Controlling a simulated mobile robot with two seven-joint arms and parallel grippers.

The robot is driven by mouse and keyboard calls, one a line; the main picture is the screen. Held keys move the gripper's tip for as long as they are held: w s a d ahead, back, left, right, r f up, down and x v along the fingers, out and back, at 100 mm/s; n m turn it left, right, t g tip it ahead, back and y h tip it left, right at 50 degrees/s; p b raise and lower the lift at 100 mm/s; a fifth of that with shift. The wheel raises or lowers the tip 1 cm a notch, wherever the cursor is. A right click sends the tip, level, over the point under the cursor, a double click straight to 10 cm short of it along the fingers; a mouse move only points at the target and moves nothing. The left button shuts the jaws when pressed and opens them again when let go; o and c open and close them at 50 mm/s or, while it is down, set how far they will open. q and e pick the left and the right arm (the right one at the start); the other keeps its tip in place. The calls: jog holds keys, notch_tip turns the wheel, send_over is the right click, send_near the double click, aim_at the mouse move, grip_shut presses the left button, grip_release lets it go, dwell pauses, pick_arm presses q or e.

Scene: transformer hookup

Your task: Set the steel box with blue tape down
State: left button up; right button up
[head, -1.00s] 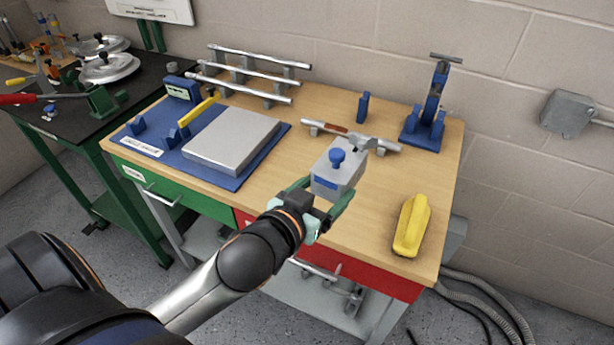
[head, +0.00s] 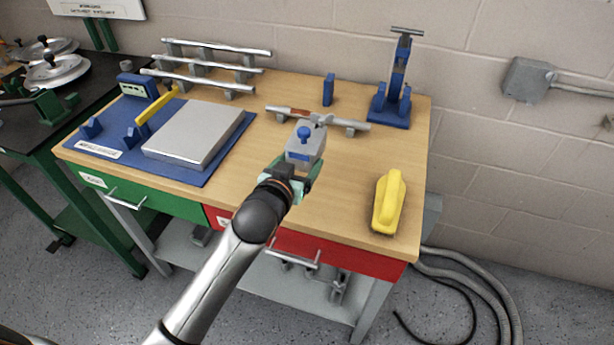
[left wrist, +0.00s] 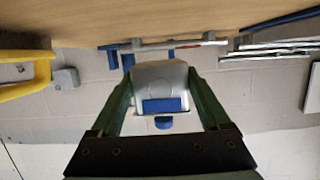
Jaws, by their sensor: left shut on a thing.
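The steel box with blue tape (head: 302,155) is a small grey block with a blue knob on top. My left gripper (head: 293,174) is shut on it, with a green finger on each side. It is over the front middle of the wooden workbench (head: 250,185), in front of the hammer. The left wrist view is upside down and shows the box (left wrist: 160,78) between the fingers, its blue tape facing the camera. The gap under the box is hard to judge. My right gripper is not in view.
A yellow object (head: 388,203) stands at the right front. A grey plate (head: 195,135) on a blue mat is at the left. A blue stand (head: 392,100) is at the back right. Bare wood surrounds the box.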

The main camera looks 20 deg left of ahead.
pick_arm(q)
jog(key=shift+w+d+f, duration=0.25)
jog(key=shift+w+f, duration=0.25)
jog(key=shift+f, duration=0.1)
jog(key=shift+w+d+f, duration=0.2)
jog(key=shift+w+f, duration=0.25)
jog(key=shift+f, duration=0.1)
jog(key=shift+w+f+b, duration=0.1)
jog(key=shift+f+b, duration=0.4)
jog(key=shift+f, duration=1.05)
jog(key=shift+f, duration=0.15)
jog(key=o, duration=1.1)
jog(key=shift+f, duration=0.2)
jog(key=o, duration=0.3)
jog(key=shift+r, duration=0.1)
